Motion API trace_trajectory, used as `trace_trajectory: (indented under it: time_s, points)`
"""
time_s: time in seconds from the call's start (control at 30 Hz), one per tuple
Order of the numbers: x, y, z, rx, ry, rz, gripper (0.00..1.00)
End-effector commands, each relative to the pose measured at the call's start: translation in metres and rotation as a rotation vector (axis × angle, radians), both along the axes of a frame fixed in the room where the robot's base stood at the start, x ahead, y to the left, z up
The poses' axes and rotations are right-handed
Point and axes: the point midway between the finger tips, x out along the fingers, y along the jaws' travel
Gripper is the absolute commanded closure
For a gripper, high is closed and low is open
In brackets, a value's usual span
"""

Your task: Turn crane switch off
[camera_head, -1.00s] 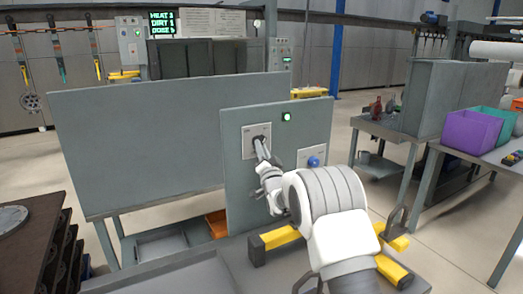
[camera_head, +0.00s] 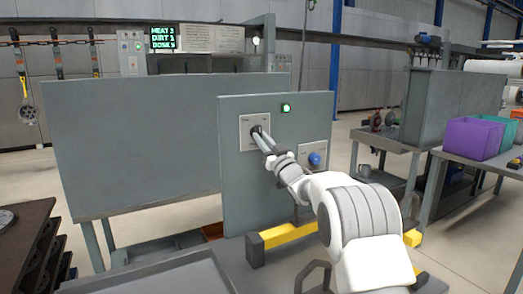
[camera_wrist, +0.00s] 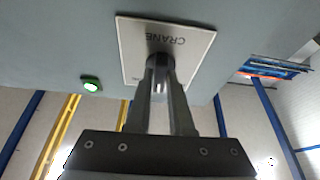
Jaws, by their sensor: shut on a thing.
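The crane switch is a dark knob (camera_head: 256,131) on a light square plate (camera_head: 246,146), mounted on the upright grey panel (camera_head: 236,190). The wrist view shows the plate (camera_wrist: 198,46) with the word CRANE upside down, and the dark round knob (camera_wrist: 160,60). My gripper (camera_head: 261,134) reaches the knob from the front right. Its two fingers (camera_wrist: 160,84) are shut on the knob and hide part of it. A green light (camera_head: 286,108) glows on the panel above and right of the plate. It also shows in the wrist view (camera_wrist: 91,85).
A second plate with a blue knob (camera_head: 314,159) sits to the lower right on the panel. A wide grey board (camera_head: 140,150) stands to the left. Yellow bars (camera_head: 290,235) lie below my arm. Purple (camera_head: 470,136) and teal bins stand on a table at right.

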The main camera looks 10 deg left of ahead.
Motion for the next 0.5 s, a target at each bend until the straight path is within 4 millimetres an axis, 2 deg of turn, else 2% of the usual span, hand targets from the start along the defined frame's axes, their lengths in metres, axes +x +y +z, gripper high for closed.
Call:
trace_trajectory:
  time_s: [0.5]
  points:
    - [0.0031, -0.0043, 0.0028, -0.378, -0.255, -0.001, 1.00]
